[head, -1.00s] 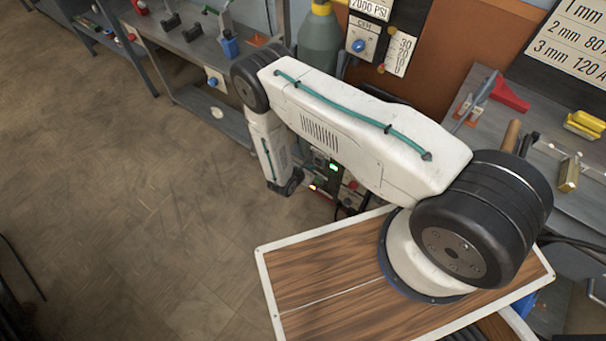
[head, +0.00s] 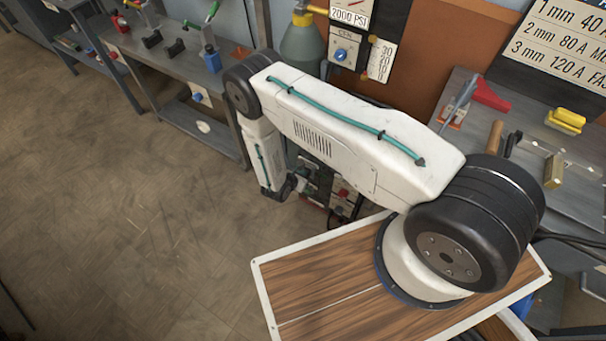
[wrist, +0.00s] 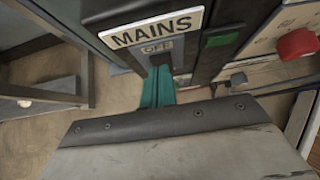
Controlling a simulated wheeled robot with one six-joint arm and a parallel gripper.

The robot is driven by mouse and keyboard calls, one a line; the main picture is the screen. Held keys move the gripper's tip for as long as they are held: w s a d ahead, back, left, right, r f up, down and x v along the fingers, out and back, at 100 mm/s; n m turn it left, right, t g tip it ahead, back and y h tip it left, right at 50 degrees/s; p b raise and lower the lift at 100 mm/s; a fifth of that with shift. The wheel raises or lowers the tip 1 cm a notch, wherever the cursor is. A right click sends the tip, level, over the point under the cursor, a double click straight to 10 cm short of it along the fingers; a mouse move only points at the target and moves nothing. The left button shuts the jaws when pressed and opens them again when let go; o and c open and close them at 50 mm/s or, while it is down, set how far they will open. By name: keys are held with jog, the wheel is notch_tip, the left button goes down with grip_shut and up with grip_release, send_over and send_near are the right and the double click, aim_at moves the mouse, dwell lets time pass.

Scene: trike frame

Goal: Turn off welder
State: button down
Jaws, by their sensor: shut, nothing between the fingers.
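The welder (head: 338,190) stands low behind my arm in the head view, with a red knob (head: 343,193) on its front. The wrist view shows its panel with a white MAINS label (wrist: 153,33) and a small OFF marking (wrist: 157,47) below. A green lamp or display (wrist: 219,39) sits right of the label and looks dark, not glowing. My gripper (wrist: 158,88) has teal fingers, shut and empty, just below the OFF marking. I cannot tell whether the tips touch the panel. The fingers and label edge hide any switch there.
A red knob (wrist: 297,43) sticks out at the right in the wrist view. A workbench (head: 185,75) with tools and a gas cylinder (head: 303,45) stand behind my arm. Another bench (head: 570,190) is at the right. The floor (head: 110,200) at the left is clear.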

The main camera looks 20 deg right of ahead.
jog(key=shift+r, duration=0.15)
jog(key=shift+r, duration=0.65)
jog(key=v, duration=1.3)
jog(key=shift+a, duration=0.2)
